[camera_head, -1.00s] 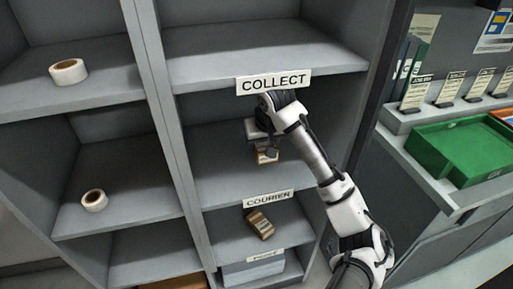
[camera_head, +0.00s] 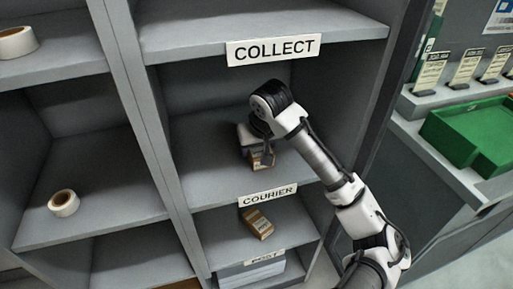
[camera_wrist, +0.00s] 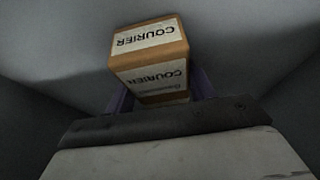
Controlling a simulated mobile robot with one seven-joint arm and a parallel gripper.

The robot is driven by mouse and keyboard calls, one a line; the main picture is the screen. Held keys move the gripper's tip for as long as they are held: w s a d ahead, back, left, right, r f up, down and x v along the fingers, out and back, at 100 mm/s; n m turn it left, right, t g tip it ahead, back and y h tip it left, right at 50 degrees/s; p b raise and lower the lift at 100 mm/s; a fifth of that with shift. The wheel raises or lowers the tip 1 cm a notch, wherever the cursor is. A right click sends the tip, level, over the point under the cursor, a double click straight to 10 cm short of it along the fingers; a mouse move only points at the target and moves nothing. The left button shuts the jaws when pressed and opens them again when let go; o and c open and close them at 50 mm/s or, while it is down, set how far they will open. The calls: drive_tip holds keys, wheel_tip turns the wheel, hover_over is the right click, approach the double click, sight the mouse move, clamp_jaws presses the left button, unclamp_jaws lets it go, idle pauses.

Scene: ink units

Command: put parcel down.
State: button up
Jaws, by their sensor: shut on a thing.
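My gripper (camera_head: 257,143) is shut on a small brown parcel (camera_head: 262,161). They are inside the grey shelf compartment between the COLLECT sign (camera_head: 274,49) and the COURIER sign (camera_head: 268,195). In the wrist view the parcel (camera_wrist: 150,58) shows white labels reading COURIER, with purple fingers of my gripper (camera_wrist: 160,95) beside it. The parcel is at or close above the shelf board (camera_head: 200,207); I cannot tell whether it touches. The COURIER sign is on this board's front edge.
A second brown parcel (camera_head: 257,223) lies in the compartment below, above the POST sign (camera_head: 265,257). Tape rolls (camera_head: 64,203) sit on the left shelves. An upright divider (camera_head: 138,120) stands left of my arm. A green tray (camera_head: 475,135) is on the right counter.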

drive_tip(key=shift+s+r, duration=0.2)
drive_tip(key=shift+f, duration=0.15)
drive_tip(key=o, duration=1.1)
drive_tip(key=shift+r, duration=0.35)
drive_tip(key=p+v, duration=0.6)
drive_tip(key=v, duration=0.1)
drive_tip(key=shift+s, duration=0.1)
